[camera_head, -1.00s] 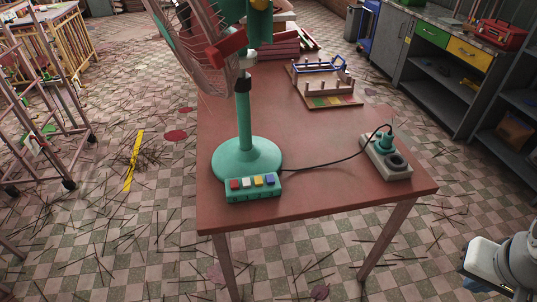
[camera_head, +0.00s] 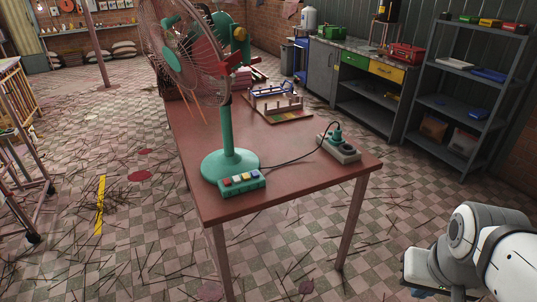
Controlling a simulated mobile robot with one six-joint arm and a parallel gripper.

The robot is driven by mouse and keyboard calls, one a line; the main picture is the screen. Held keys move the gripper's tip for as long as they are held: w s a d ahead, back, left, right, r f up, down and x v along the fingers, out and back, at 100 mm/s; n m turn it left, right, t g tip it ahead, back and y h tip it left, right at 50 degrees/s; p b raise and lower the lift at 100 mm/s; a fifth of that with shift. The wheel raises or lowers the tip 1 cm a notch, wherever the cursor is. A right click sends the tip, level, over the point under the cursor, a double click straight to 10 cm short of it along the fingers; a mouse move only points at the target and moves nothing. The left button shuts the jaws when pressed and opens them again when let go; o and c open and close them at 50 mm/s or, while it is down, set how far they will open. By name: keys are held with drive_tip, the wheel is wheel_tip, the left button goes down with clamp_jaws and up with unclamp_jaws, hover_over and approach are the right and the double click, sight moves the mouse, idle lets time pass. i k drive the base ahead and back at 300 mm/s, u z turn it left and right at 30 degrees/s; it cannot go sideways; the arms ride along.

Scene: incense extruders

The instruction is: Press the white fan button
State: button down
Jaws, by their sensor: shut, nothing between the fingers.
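The white fan button (camera_head: 236,180) is second from the left in a row of red, white, yellow and blue buttons. The row sits on a small teal control box (camera_head: 243,188) at the front of the fan's round base (camera_head: 229,165). The teal fan (camera_head: 228,125) stands upright on a reddish table, with its wire cage head (camera_head: 190,52) at the upper left. Part of my white and grey arm shows at the lower right, well apart from the table and the buttons.
The table (camera_head: 290,180) also holds a grey power strip (camera_head: 340,149) with the fan's cord plugged in, and a wooden rack (camera_head: 278,105) behind. Thin sticks litter the tiled floor. A metal frame stands at left, shelves (camera_head: 470,100) at right. Floor in front is clear of furniture.

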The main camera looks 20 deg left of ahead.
sight(236, 179)
drive_tip(key=u, duration=0.9)
drive_tip(key=i, duration=1)
